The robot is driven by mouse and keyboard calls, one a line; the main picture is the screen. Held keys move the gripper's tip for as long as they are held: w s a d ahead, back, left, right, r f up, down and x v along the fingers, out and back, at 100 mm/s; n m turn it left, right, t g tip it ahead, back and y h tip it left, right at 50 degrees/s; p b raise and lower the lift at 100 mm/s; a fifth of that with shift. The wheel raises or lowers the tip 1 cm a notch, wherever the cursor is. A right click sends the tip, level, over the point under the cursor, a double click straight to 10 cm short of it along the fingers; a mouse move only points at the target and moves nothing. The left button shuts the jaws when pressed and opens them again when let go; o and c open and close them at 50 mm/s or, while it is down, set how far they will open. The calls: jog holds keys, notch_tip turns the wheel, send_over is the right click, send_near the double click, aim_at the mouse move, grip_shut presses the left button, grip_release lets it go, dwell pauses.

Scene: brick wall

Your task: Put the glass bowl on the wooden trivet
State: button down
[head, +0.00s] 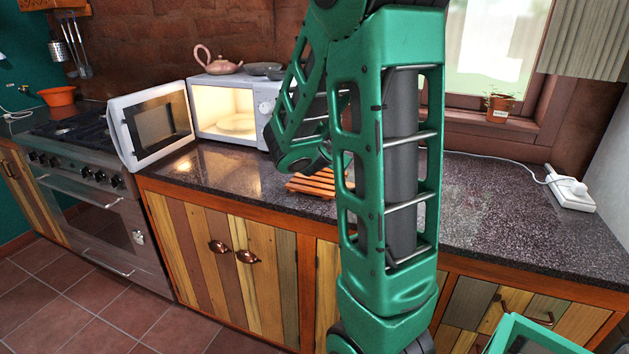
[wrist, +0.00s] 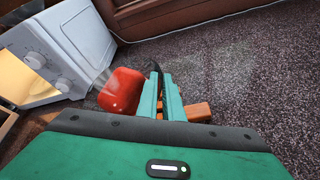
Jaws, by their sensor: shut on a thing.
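The wooden trivet (head: 318,183) lies on the dark counter, partly hidden behind my arm. In the wrist view, orange-brown slats of the trivet (wrist: 198,112) show just right of and below my fingers. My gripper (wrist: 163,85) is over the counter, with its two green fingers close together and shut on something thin. In the head view, my arm hides the gripper and bowl.
A white microwave (head: 233,110) with its door (head: 150,125) open stands at the left of the counter, a teapot (head: 218,62) on top. A potted plant (head: 499,107) is on the sill. A power strip (head: 572,192) lies at the right. The counter between is clear.

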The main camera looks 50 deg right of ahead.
jog(key=shift+w+d+m+g, duration=0.15)
jog(key=shift+w+m+g, duration=0.25)
jog(key=shift+w, duration=0.3)
jog(key=shift+w+m+g, duration=0.5)
jog(key=shift+w, duration=0.2)
jog(key=w+a+r+m+g, duration=0.2)
jog(key=w+a, duration=0.1)
jog(key=shift+w+a+r+m+g+h, duration=0.1)
jog(key=shift+w+a+m+g+h, duration=0.05)
jog(key=shift+w+m+g+h, duration=0.2)
jog(key=w+a+r+m+g, duration=0.2)
jog(key=a+r, duration=0.1)
jog(key=a, duration=0.3)
send_over(327, 190)
notch_tip(327, 190, down, 6)
jog(key=shift+g, duration=0.25)
jog(key=shift+f, duration=2.1)
jog(key=c, duration=1.9)
grip_release()
